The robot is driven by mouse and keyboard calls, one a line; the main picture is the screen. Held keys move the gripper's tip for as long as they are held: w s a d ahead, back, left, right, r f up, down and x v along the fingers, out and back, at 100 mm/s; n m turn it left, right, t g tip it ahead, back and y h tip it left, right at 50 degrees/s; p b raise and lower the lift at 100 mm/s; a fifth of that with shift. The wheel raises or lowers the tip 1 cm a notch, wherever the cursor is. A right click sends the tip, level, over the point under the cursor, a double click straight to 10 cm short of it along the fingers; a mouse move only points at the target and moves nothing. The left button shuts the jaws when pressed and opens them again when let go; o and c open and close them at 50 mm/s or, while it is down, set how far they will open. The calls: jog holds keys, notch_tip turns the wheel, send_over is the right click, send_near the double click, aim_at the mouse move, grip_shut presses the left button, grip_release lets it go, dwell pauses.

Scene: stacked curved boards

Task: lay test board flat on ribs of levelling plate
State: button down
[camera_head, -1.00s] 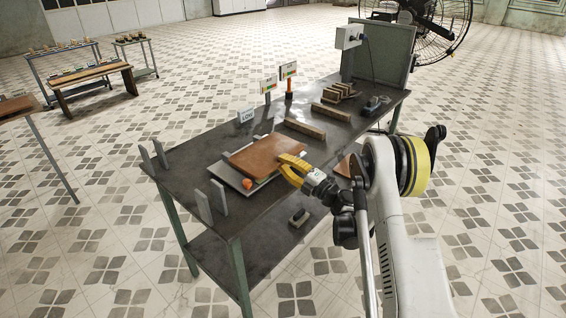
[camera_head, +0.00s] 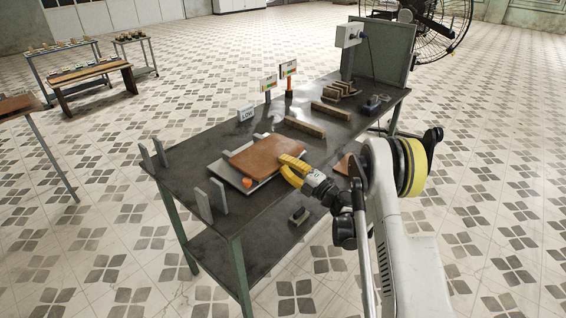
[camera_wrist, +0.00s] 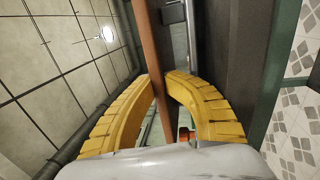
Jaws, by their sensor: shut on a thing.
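The test board (camera_head: 266,157) is a reddish-brown, thin square panel. It lies over the light grey levelling plate (camera_head: 227,174) in the head view and hides most of it. My gripper (camera_head: 289,168) has yellow fingers shut on the board's right edge. In the wrist view the board (camera_wrist: 149,50) shows edge-on, running up between the two yellow fingers (camera_wrist: 157,88). Pale rib ends (camera_head: 257,136) show at the board's far edge. I cannot tell whether the board touches every rib. An orange knob (camera_head: 247,183) sits at the plate's near corner.
The plate rests on a dark workbench (camera_head: 190,158). Grey upright plates (camera_head: 203,203) stand at its left end. Another brown piece (camera_head: 343,163) lies near my arm.

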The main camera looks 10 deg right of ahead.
jog(key=c, duration=1.6)
grip_release()
jog(key=shift+o, duration=0.2)
jog(key=shift+f, duration=0.2)
jog(key=shift+v, duration=3)
jog(key=o, duration=0.6)
